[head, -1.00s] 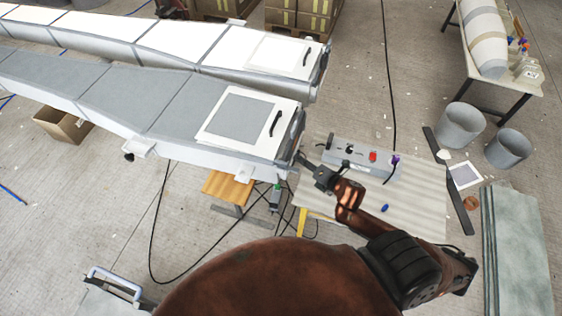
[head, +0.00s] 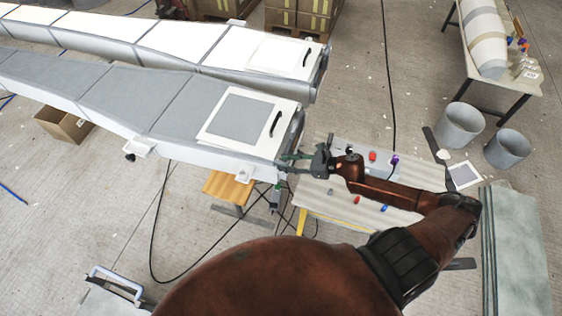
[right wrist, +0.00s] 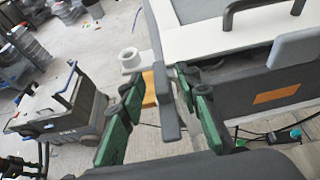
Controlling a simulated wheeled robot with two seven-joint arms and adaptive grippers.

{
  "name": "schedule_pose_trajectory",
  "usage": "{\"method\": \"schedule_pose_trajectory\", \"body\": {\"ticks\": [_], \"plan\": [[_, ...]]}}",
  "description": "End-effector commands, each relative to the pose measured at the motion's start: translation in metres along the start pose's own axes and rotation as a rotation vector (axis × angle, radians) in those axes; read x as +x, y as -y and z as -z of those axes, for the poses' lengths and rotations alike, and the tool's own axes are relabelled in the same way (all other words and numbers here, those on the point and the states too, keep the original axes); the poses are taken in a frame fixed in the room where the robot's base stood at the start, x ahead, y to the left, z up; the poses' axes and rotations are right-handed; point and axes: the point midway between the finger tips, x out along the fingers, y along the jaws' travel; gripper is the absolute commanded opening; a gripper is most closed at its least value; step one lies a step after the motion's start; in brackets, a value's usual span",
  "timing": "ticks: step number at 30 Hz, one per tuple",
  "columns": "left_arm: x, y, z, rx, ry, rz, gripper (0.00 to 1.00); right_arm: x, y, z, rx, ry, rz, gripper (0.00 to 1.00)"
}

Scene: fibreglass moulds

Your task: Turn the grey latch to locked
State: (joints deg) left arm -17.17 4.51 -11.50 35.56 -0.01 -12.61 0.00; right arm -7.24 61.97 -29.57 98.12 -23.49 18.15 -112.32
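The grey latch (right wrist: 166,95) shows in the right wrist view as a long, narrow grey bar at the end of the near white mould (right wrist: 215,42). It stands nearly upright in that picture. My right gripper (right wrist: 164,88) is open, with one green finger on each side of the bar; I cannot tell whether either finger touches it. In the head view the right gripper (head: 287,161) is at the right end of the near mould (head: 150,95), and the latch is too small to make out there. My left gripper is not in view.
A second grey paddle (right wrist: 292,48) is on the mould, right of the latch. My right arm passes over a table (head: 320,205) and partly hides a control box (head: 372,146). Small coloured pieces lie on the table. A second mould (head: 170,40) runs behind; cables cross the floor.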

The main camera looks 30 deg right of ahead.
Motion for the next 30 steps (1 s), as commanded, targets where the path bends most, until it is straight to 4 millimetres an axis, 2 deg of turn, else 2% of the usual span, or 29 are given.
{"method": "schedule_pose_trajectory", "body": {"ticks": [6, 17, 30], "plan": [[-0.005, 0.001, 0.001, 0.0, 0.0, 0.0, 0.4, 0.024, 0.001, -0.001, 0.002, 0.001, 0.001, 0.3], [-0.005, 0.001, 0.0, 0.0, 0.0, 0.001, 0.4, 0.028, 0.0, 0.0, 0.002, -0.001, 0.001, 0.3], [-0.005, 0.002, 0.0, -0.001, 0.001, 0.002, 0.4, 0.028, 0.0, 0.0, 0.003, 0.0, 0.002, 0.0]]}}
